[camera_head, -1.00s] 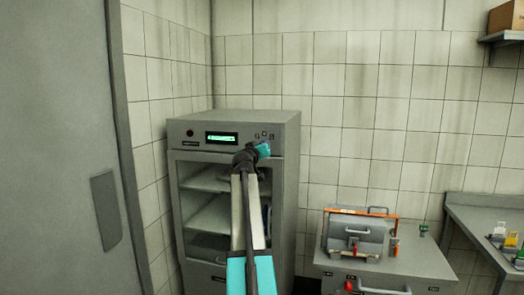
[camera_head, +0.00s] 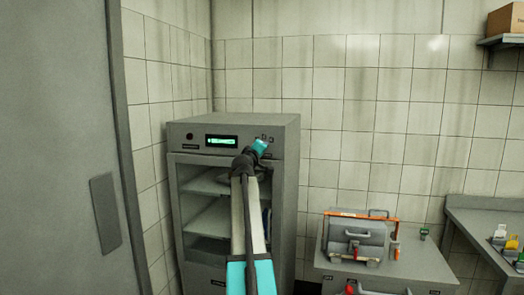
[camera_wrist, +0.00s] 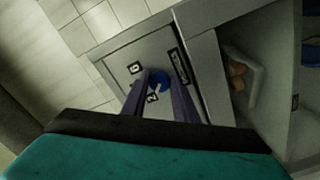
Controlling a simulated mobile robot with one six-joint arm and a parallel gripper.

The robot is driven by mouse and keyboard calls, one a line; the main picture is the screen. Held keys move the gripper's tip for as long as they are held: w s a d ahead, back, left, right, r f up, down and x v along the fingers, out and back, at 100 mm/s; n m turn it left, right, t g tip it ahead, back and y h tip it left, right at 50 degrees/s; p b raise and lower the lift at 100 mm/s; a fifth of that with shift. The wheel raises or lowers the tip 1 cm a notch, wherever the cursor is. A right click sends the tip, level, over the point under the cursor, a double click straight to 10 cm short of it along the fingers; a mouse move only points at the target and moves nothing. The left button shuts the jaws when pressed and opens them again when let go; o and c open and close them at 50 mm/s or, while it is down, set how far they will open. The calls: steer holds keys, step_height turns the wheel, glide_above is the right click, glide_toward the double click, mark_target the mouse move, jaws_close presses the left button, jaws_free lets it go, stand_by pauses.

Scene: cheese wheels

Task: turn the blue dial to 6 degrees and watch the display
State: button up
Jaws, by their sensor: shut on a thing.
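The blue dial (camera_wrist: 163,79) is on the cabinet's front panel, between the two dark fingers of my gripper (camera_wrist: 158,90) in the wrist view. My gripper is shut on it. The lit green display (camera_head: 221,141) is on the same panel to the left, unobstructed. Its text is too small to read.
The grey cabinet (camera_head: 282,132) has shelves behind its front. A grey low table (camera_head: 425,264) at right holds a grey box with an orange bar (camera_head: 358,237). A counter (camera_head: 480,220) stands further right. A grey door (camera_head: 55,150) is at left.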

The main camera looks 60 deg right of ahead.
stand_by(0.4)
steer(key=o, duration=1)
steer(key=b+v, duration=0.3)
steer(key=v, duration=1)
steer(key=shift+s+a, duration=0.15)
steer(key=shift+a, duration=0.25)
